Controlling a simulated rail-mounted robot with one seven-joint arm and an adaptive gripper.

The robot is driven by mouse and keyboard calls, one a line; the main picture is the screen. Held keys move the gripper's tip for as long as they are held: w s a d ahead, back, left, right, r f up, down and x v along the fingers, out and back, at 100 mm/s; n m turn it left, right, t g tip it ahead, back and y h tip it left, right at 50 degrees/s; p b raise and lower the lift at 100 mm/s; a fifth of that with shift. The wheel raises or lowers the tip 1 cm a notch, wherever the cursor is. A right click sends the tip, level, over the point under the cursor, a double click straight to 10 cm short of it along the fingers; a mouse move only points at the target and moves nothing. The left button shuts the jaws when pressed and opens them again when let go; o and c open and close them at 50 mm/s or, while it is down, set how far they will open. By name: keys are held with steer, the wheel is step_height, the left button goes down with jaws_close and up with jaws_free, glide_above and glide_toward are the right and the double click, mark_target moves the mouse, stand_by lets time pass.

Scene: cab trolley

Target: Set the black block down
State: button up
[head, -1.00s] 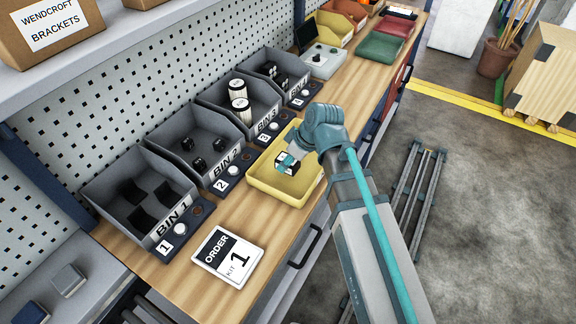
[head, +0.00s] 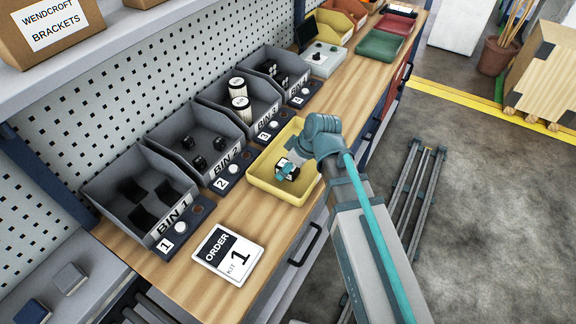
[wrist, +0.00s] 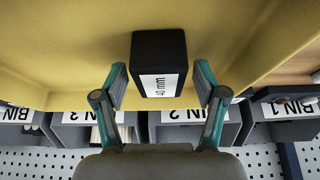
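The black block (wrist: 160,50) has a white label reading "40 mm" in the wrist view. It is in the yellow tray (wrist: 60,40) and appears to rest on its floor. In the head view the block (head: 293,174) is partly hidden by my fingers, inside the yellow tray (head: 262,186). My gripper (wrist: 161,85) is open around the block, with one finger on each side and a narrow gap at both. In the head view my gripper (head: 285,168) is low in the tray.
Grey bins labelled BIN 1 (head: 105,180), BIN 2 (head: 178,139) and BIN 3 (head: 220,108) stand left of the tray with parts in them. An order card (head: 228,254) lies on the bench in front. A green tray (head: 381,47) is farther back.

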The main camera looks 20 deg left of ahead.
steer(key=b+v, duration=0.2)
steer(key=v, duration=1)
steer(key=shift+r, duration=0.15)
stand_by(0.5)
